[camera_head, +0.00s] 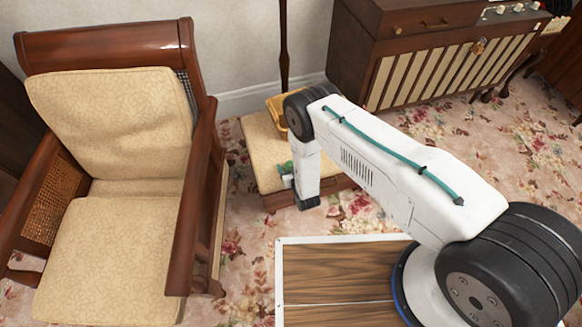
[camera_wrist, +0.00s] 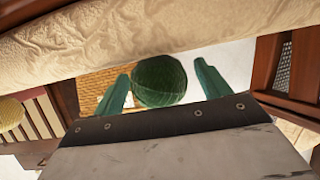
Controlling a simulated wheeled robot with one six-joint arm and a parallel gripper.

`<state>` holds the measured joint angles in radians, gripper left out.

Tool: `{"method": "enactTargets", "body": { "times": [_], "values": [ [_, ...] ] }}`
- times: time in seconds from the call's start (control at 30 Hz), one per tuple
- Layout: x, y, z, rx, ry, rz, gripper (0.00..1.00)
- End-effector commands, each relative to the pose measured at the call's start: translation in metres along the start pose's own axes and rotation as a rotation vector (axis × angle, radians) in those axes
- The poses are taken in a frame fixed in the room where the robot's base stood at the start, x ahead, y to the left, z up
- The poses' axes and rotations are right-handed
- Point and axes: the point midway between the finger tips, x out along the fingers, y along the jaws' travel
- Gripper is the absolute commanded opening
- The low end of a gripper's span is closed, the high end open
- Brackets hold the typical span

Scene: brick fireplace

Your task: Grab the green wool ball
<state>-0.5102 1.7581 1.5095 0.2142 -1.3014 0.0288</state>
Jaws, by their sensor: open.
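The green wool ball (camera_wrist: 160,82) shows in the wrist view, round and dark green, between the two green fingertips of my gripper (camera_wrist: 168,84). The fingers are apart, with the ball in or just beyond the gap; I cannot tell whether they touch it. In the head view my arm reaches down to the cushioned stool (camera_head: 262,152), and my gripper (camera_head: 287,172) is at its front part. The ball is not clearly distinguishable there, as my arm and gripper cover that area.
A yellow basket (camera_head: 277,108) sits on the back of the stool, partly behind my arm. A wooden armchair (camera_head: 115,120) with cream cushions stands close on the left. A wooden cabinet (camera_head: 420,60) stands at the back right. Floral carpet (camera_head: 490,150) is clear on the right.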

Motion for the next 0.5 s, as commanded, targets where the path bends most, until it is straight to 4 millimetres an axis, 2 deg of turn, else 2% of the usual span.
{"method": "enactTargets", "body": {
  "times": [0.13, 0.3, 0.5],
  "values": [
    [-0.0003, 0.0000, 0.0000, 0.000, 0.000, 0.000, 0.76],
    [-0.0004, 0.0000, -0.0001, 0.000, 0.000, 0.000, 0.28],
    [-0.0004, 0.0000, -0.0002, 0.000, 0.000, 0.000, 0.27]
  ]
}}
